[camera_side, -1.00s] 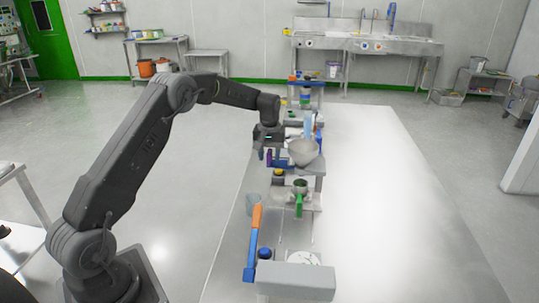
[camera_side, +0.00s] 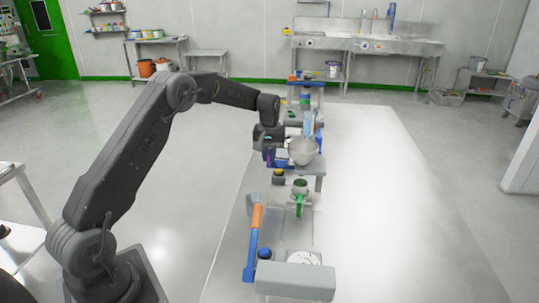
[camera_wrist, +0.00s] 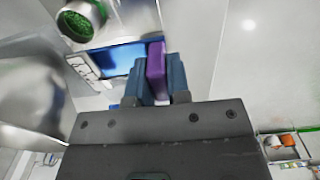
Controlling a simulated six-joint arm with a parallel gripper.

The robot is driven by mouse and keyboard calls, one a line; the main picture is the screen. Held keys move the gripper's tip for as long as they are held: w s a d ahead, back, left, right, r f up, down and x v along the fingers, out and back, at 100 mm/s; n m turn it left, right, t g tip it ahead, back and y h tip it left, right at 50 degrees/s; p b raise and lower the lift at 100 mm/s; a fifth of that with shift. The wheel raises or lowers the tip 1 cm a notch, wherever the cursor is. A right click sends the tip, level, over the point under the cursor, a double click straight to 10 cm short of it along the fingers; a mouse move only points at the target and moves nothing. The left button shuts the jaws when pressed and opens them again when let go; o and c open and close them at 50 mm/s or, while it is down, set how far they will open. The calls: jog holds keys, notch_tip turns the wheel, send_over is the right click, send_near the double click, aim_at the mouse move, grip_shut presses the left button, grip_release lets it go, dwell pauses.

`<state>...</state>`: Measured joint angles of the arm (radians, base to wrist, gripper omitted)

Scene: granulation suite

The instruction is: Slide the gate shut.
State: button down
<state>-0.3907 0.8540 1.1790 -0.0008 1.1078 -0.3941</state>
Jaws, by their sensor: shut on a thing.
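The gate is a flat blue slide plate (camera_wrist: 122,61) with an upright purple handle (camera_wrist: 155,60), seen in the wrist view. My gripper (camera_wrist: 157,85) is shut on the purple handle, one finger on each side of it. In the side view, my gripper (camera_side: 268,157) is beside the left of the steel hopper bowl (camera_side: 303,151), with the purple handle at its tip. The plate is mostly hidden there by my gripper and the bowl. The bowl also shows, blurred, at the left of the wrist view (camera_wrist: 30,95).
A cup of green granules (camera_wrist: 80,22) is below the hopper; it also shows in the side view (camera_side: 300,187). An orange-and-blue lever (camera_side: 254,235) and a grey block (camera_side: 295,280) stand at the bench's near end. The bench's right side (camera_side: 390,200) is clear.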

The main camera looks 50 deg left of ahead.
jog(key=shift+s+d, duration=0.95)
jog(key=c, duration=1.1)
grip_release()
notch_tip(320, 180, up, 14)
jog(key=shift+f, duration=0.1)
